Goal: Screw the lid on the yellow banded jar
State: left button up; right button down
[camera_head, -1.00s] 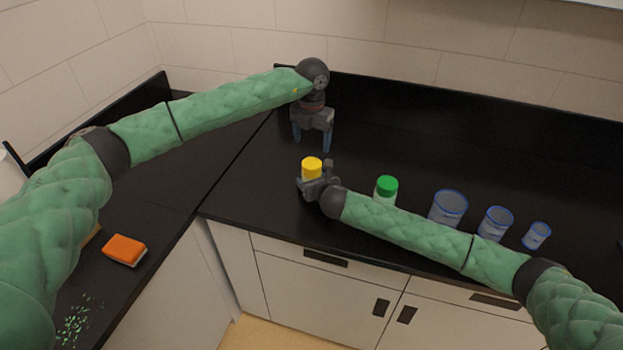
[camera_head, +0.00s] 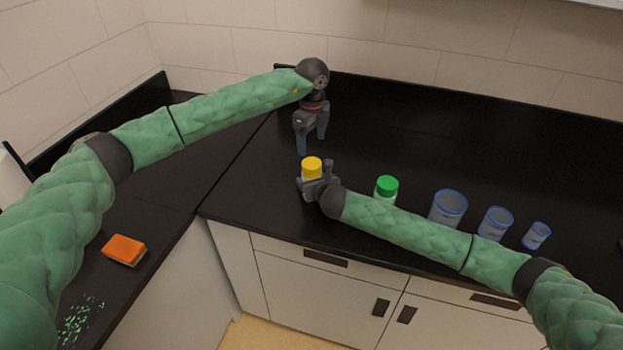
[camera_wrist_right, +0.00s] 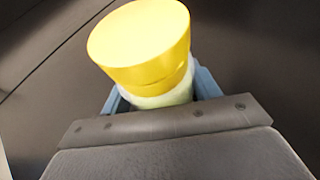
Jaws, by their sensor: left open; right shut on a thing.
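The jar with the yellow lid (camera_head: 312,167) stands on the black counter, and my right gripper (camera_head: 312,184) is shut on its body from the right. In the right wrist view the yellow lid (camera_wrist_right: 140,42) sits on top of the pale jar body (camera_wrist_right: 165,98), with a yellow band just below the lid. The blue fingers of my right gripper (camera_wrist_right: 160,100) are on both sides of the body. My left gripper (camera_head: 311,143) is open and empty, pointing down just above and behind the lid, apart from it. Whether the lid is tight cannot be told.
A jar with a green lid (camera_head: 386,189) stands behind my right forearm. Blue-rimmed beakers (camera_head: 449,207) stand in a row further right. An orange sponge (camera_head: 124,249) and green specks (camera_head: 80,320) lie on the left counter. The counter at the back right is clear.

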aim_at(311, 163)
pick_arm(q)
jog(key=n, duration=0.3)
jog(key=shift+f, duration=0.1)
dwell(0.4)
jog(key=shift+f, duration=3.9)
